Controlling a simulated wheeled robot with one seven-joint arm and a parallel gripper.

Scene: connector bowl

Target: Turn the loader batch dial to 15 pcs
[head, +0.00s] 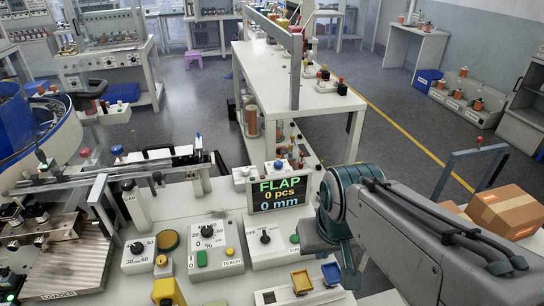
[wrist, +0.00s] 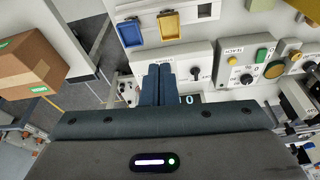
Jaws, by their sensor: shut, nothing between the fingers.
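The display (head: 280,192) reads "FLAP", "0 pcs" and "0 mm". Below and left of it stand three control boxes: a dial (head: 138,247) marked mm/s, a scaled dial (head: 207,231) on the TEACH box, and a black selector knob (head: 265,237) with an OFF label. I cannot tell from the labels which is the batch dial. My gripper (wrist: 160,70) is shut and empty, its fingers beside the selector knob (wrist: 195,74) in the wrist view, apart from it. The TEACH box dial (wrist: 246,78) is farther right there. In the head view my arm hides the fingertips.
A yellow tray (head: 301,281) and a blue tray (head: 331,274) sit at the front of the panel. A tall post labelled GAP (head: 134,205) stands at left. Cardboard boxes (head: 508,210) lie right of my arm. A white bench (head: 300,85) stands behind the display.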

